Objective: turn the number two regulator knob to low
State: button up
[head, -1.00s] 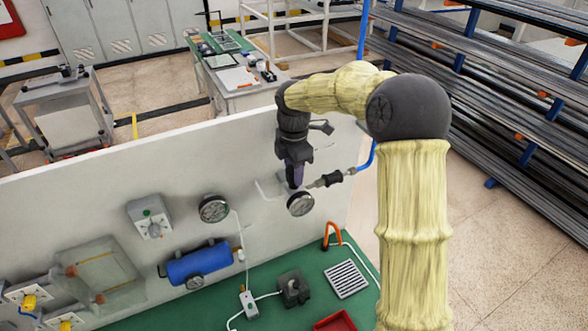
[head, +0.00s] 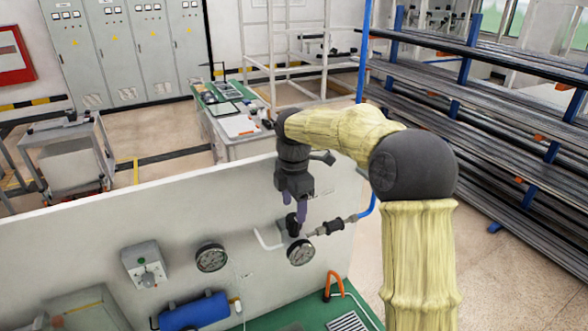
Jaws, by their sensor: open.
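My gripper (head: 296,210) hangs from my arm with its purple fingers pointing down, open, in front of the white panel (head: 90,235). Just below the fingers is a dark regulator knob (head: 291,226), above a round pressure gauge (head: 300,252). The knob is partly hidden by the fingers. Whether they touch it or stand around it cannot be told. A grey pipe (head: 263,241) enters from the left and a black fitting (head: 335,226) sits at the right. No number or low mark can be read.
Left on the panel are another gauge (head: 210,257), a grey box with a knob (head: 148,276) and a blue tank (head: 195,312). An orange hook-shaped handle (head: 333,284) stands below right. Metal racks (head: 480,130) are at the right; open floor lies beside them.

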notch_tip(320, 180, up, 13)
jog(key=b, duration=0.1)
jog(key=shift+b, duration=0.3)
jog(key=m+t, duration=0.1)
jog(key=m, duration=0.9)
send_near(293, 217)
jog(key=s+d+f, duration=0.4)
jog(key=s+f, duration=0.1)
jog(key=s, duration=0.1)
jog(key=s+d+f+m+t, duration=0.1)
jog(key=s+d+f+m, duration=0.3)
jog(key=s+f+m, duration=0.3)
jog(key=s+d+f+m+t, duration=0.1)
jog(key=s+d+f+m, duration=0.4)
jog(key=s, duration=0.4)
notch_tip(293, 217, down, 13)
jog(key=a+b, duration=0.1)
jog(key=b, duration=1.2)
jog(key=shift+a+f+m+b, duration=0.25)
jog(key=shift+m+b, duration=0.05)
jog(key=shift+m, duration=0.1)
